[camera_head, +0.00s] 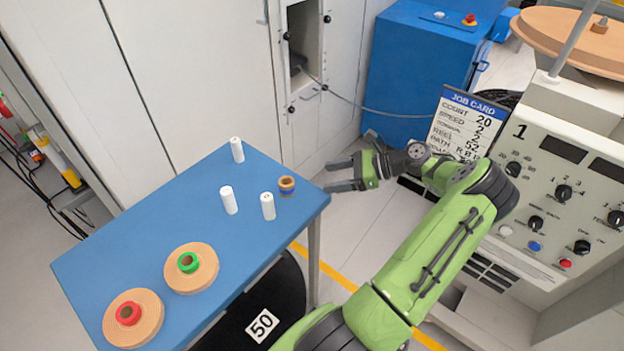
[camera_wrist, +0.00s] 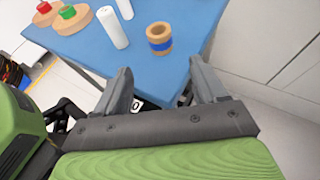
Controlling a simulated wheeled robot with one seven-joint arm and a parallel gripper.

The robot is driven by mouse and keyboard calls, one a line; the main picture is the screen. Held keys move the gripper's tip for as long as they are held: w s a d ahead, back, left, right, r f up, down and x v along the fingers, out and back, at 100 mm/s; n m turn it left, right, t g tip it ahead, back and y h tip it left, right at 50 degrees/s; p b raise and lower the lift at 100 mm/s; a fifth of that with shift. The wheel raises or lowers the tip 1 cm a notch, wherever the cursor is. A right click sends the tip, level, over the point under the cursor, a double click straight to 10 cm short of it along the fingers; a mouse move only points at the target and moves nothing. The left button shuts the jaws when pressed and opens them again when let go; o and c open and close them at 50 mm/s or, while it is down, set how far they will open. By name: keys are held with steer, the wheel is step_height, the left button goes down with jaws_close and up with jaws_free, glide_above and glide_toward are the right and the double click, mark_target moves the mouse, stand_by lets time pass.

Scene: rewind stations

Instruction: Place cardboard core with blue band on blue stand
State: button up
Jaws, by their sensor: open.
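The cardboard core with a blue band (camera_head: 287,187) stands upright on the blue table near its right corner. It also shows in the wrist view (camera_wrist: 159,46), ahead of my fingers and between their lines. My gripper (camera_head: 327,176) is open and empty, just right of the table edge, with its fingers pointing left at the core. In the wrist view my gripper (camera_wrist: 160,66) shows both fingers spread, apart from the core. I cannot make out a blue stand for the core in either view.
Several white cylinders stand on the blue table (camera_head: 140,232); one (camera_head: 268,206) is close left of the core. Two tan rolls, with a green core (camera_head: 205,270) and a red core (camera_head: 150,318), lie at the front left. A control console (camera_head: 555,190) stands at right.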

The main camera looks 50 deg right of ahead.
steer(key=w+a+r+n+g, duration=0.1)
steer(key=w+a+n+g, duration=0.1)
steer(key=a, duration=0.2)
steer(key=w+a+r+n+g, duration=0.1)
steer(key=w+a+n+g, duration=0.1)
steer(key=a+n, duration=0.1)
steer(key=w+a+r+n+g, duration=0.2)
steer(key=a+n, duration=0.1)
steer(key=a, duration=0.2)
steer(key=shift+w+r, duration=0.1)
steer(key=a+r+n+g+h, duration=0.35)
steer(key=a+n, duration=0.25)
steer(key=a, duration=0.4)
steer(key=s+a+r+n+t+h, duration=0.2)
steer(key=s+a+r+n, duration=0.2)
steer(key=s+n, duration=0.3)
steer(key=s+a+r+n+t+h, duration=0.2)
steer(key=s+a+r+n, duration=0.2)
steer(key=s+a+n, duration=0.3)
steer(key=shift+s+a+r+n, duration=0.25)
steer(key=shift+s+n, duration=0.25)
steer(key=shift+s, duration=0.75)
